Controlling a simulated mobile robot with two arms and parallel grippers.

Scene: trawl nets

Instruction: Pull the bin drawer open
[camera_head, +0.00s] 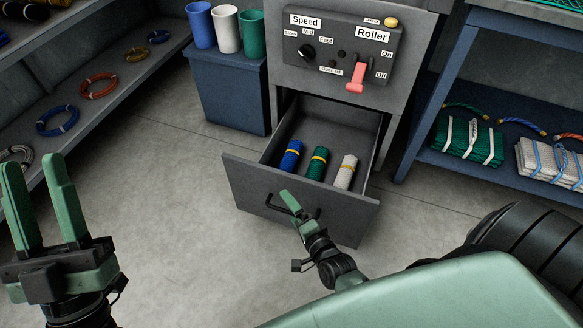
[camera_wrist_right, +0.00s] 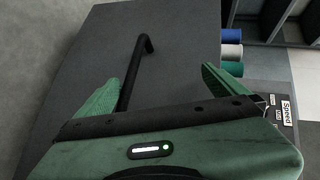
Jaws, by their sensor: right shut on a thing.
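The grey bin drawer (camera_head: 235,180) stands pulled out from the cabinet below the control panel. Its black bar handle (camera_head: 272,203) is on the front face; the bar also shows in the right wrist view (camera_wrist_right: 138,65). My right gripper (camera_head: 288,199) is at the drawer front, shut on the handle; its fingers show in the wrist view too (camera_wrist_right: 160,85). My left gripper (camera_head: 42,190) is open and empty at the left, away from the drawer.
The control panel (camera_head: 335,48) has a red lever and knob above the drawer. A blue stand (camera_head: 228,90) with three cups is left of the cabinet. A blue shelf (camera_head: 480,165) with bundled nets stands at right, a shelf with rope coils (camera_head: 98,85) at left. Floor before the drawer is clear.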

